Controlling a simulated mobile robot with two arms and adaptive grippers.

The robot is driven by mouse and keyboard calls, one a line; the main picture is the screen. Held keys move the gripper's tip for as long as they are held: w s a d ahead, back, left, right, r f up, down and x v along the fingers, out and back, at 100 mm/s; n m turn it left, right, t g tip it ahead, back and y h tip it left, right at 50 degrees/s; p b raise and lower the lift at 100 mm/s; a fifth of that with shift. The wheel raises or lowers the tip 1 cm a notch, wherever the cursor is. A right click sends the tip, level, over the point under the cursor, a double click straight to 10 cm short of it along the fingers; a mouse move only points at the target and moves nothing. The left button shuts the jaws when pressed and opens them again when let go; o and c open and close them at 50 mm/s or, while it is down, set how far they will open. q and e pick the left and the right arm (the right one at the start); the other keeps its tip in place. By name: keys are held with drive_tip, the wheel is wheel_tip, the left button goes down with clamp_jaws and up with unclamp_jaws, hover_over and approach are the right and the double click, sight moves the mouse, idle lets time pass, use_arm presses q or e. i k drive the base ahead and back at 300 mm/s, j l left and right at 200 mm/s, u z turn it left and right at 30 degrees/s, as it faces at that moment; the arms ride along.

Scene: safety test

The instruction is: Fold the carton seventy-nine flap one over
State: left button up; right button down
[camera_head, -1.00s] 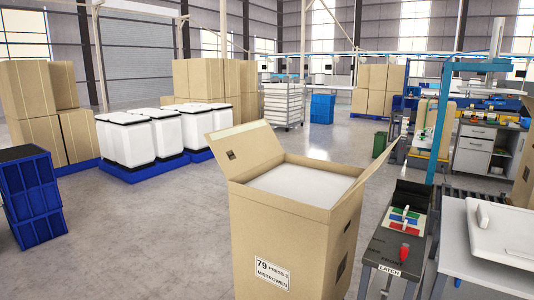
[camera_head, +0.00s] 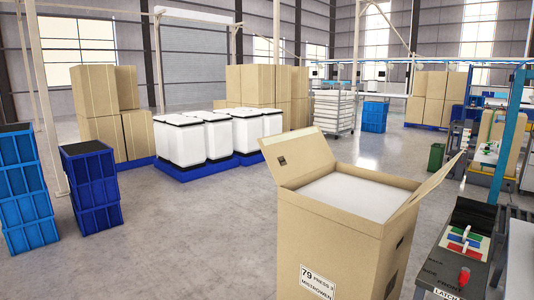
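The carton (camera_head: 335,240) stands upright on the floor right of centre, with a label reading 79 on its front face. Its left flap (camera_head: 296,154) stands up and leans outward to the left. Its right flap (camera_head: 437,180) stands up and leans outward to the right. Between them the top is open and shows a white surface (camera_head: 348,191) inside. Neither of my grippers is in view.
A bench with a red knob and coloured switches (camera_head: 464,244) stands close right of the carton. Blue crates (camera_head: 90,185) are stacked at the left. White bins (camera_head: 205,138) stand on blue pallets behind. The floor (camera_head: 190,240) left of the carton is clear.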

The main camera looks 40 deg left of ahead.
sight(289, 156)
drive_tip(key=j, duration=0.45)
drive_tip(key=i+j+u, duration=0.1)
drive_tip(key=j, duration=0.35)
drive_tip(key=i+j, duration=0.1)
drive_tip(key=j, duration=0.35)
drive_tip(key=i+j+u, duration=0.1)
drive_tip(key=j, duration=0.35)
drive_tip(key=i+j, duration=0.1)
drive_tip(key=j, duration=0.35)
